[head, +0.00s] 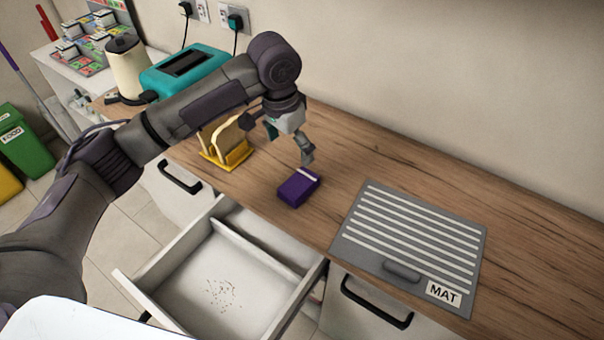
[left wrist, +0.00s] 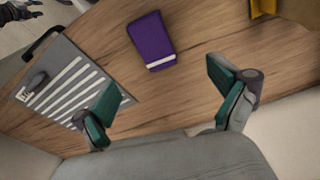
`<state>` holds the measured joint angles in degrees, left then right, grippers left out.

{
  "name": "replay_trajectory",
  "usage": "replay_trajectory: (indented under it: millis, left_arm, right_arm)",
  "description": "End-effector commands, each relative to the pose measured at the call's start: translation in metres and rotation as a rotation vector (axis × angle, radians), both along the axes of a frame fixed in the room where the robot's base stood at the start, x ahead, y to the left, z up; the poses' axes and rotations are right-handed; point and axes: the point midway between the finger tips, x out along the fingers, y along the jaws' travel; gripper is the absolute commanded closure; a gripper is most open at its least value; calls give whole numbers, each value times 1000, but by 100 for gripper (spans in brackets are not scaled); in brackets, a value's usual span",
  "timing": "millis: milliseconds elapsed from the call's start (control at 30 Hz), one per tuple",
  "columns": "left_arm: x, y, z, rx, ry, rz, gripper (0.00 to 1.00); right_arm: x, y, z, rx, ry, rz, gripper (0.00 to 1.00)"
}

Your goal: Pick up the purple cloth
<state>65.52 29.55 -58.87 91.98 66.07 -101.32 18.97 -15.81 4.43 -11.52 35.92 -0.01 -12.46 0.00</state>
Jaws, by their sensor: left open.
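The purple cloth (head: 299,188) is a folded block with a white stripe along one edge. It lies on the wooden worktop, near the front edge above the open drawer. It also shows in the left wrist view (left wrist: 151,40), beyond the fingertips and lying flat. My left gripper (head: 290,143) is above the worktop, just behind the cloth in the head view. In the left wrist view its two green-padded fingers (left wrist: 160,95) are spread wide with nothing between them. The cloth is apart from both fingers. My right gripper is not in view.
An open drawer (head: 173,253) with dark crumbs juts out below the worktop. A grey striped mat (head: 365,257) lies to the right with a dark grey object (head: 401,271) on it. A yellow rack (head: 239,158) with bread, a teal toaster (head: 160,72) and a kettle (head: 125,66) stand left.

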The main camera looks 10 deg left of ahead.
Motion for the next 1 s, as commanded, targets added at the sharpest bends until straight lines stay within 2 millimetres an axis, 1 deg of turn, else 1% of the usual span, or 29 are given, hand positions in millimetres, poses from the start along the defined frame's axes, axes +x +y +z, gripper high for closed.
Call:
replay_trajectory:
  millis: [33,200,333,467,567,700,833,900,1000]
  left_arm:
    - [0,0,-9,2,5,0,3]
    - [3,-3,-43,2,5,1,3]
    - [6,-4,-64,2,3,1,3]
    - [7,-5,-75,1,2,1,3]
    - [7,-7,-80,2,1,1,3]
    - [8,-14,-98,2,3,0,3]
    - [9,-16,-118,3,4,1,3]
    - [10,-17,-124,2,2,0,3]
    - [11,-17,-128,2,0,-1,3]
  right_arm:
    - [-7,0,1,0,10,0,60]
    - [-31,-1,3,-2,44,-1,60]
    - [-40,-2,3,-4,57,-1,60]
    - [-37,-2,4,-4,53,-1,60]
    - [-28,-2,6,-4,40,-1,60]
    - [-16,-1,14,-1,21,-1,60]
    - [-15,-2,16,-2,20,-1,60]
    - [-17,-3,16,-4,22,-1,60]
    - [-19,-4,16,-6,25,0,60]
